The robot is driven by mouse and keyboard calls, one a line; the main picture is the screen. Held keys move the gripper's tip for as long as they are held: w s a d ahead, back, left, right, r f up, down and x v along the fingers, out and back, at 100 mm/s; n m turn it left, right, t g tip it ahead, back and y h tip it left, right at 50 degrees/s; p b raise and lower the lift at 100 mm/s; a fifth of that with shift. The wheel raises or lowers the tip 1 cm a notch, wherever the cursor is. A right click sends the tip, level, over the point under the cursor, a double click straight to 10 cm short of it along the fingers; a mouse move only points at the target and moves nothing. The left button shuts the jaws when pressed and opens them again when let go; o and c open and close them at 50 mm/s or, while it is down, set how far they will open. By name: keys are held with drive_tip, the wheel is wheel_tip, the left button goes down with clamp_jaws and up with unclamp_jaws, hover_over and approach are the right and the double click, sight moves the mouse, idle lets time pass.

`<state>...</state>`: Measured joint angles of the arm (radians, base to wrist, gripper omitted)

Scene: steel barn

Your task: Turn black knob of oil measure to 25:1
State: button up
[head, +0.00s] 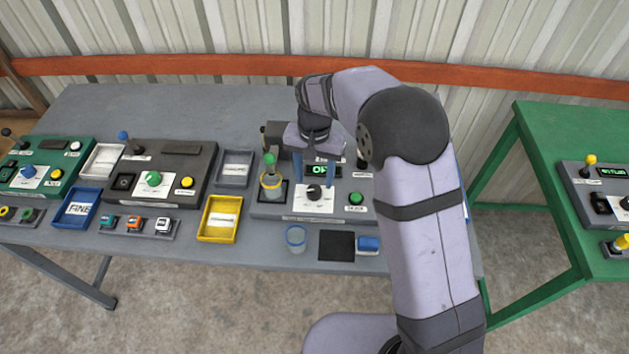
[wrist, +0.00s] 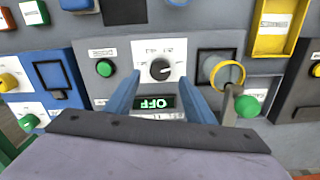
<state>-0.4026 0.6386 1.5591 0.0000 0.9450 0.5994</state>
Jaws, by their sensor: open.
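The black knob (head: 314,192) sits on a white dial plate on the grey oil measure panel (head: 270,211). In the wrist view the knob (wrist: 160,69) shows a light pointer mark; the plate's small labels are too blurred to read. My gripper (head: 314,180) is above the panel with its blue fingers apart. In the wrist view the gripper (wrist: 164,82) has one finger to each side of the knob, with nothing between them gripped. A lit green display (wrist: 155,102) reads OFF, upside down in this view.
A green-topped lever (head: 269,160) and a glass with a yellow ring (head: 271,184) stand left of the knob. A green button (head: 356,198) is to the right. A yellow tray (head: 219,237), a clear cup (head: 295,238) and a black pad (head: 337,246) lie nearby.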

sight(313, 188)
drive_tip(key=shift+f+p, duration=0.45)
drive_tip(key=shift+f, duration=1.45)
drive_tip(key=c, duration=1.1)
drive_tip(key=shift+o, duration=0.2)
drive_tip(key=shift+n, duration=0.3)
drive_tip(key=n, duration=0.4)
drive_tip(key=shift+a, duration=0.1)
drive_tip(key=n, duration=0.5)
drive_tip(key=shift+a+r, duration=0.1)
